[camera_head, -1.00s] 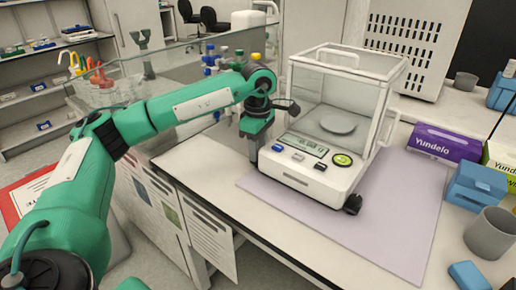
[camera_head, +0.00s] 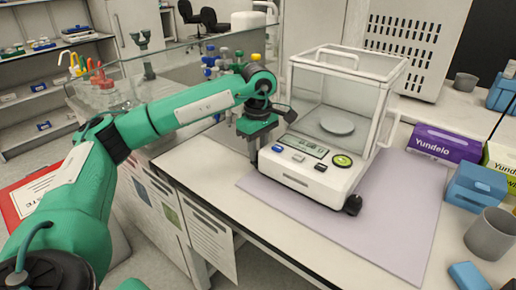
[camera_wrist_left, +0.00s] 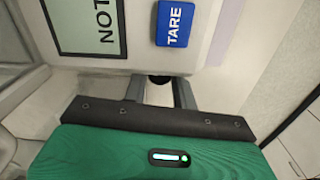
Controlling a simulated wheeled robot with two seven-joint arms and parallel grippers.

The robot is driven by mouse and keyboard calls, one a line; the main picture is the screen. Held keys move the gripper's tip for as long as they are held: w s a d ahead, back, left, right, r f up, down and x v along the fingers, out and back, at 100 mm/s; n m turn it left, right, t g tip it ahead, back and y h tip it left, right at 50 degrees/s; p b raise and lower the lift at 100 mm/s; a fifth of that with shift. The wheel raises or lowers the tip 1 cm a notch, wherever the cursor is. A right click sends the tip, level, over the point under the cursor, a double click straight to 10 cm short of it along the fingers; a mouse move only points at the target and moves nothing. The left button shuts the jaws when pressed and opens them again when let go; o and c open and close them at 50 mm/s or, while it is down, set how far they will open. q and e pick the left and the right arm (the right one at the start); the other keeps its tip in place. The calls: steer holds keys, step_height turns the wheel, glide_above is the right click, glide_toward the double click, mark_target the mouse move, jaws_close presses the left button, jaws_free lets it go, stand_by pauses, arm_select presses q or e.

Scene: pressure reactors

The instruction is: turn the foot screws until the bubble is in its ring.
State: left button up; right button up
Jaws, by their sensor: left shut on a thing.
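A white balance (camera_head: 310,178) with a clear draft shield stands on a lilac mat. A round green bubble level (camera_head: 342,160) is on its front right; the bubble is too small to place against its ring. A black foot screw (camera_head: 352,205) shows under the front right corner. My left gripper (camera_head: 254,158) points down at the front left corner. In the left wrist view its fingers (camera_wrist_left: 160,92) are shut on a dark foot screw (camera_wrist_left: 160,79), mostly hidden under the housing below the blue TARE key (camera_wrist_left: 174,22). My right gripper is out of view.
The lilac mat (camera_head: 400,215) is clear to the right of the balance. A purple box (camera_head: 445,143), a blue box (camera_head: 477,187) and a grey cup (camera_head: 490,233) stand at the right. Bottles with coloured caps (camera_head: 222,58) stand behind my left arm.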

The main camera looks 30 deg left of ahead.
arm_select(q)
steer(key=shift+m, duration=0.6)
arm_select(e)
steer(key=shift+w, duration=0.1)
arm_select(q)
steer(key=o, duration=0.7)
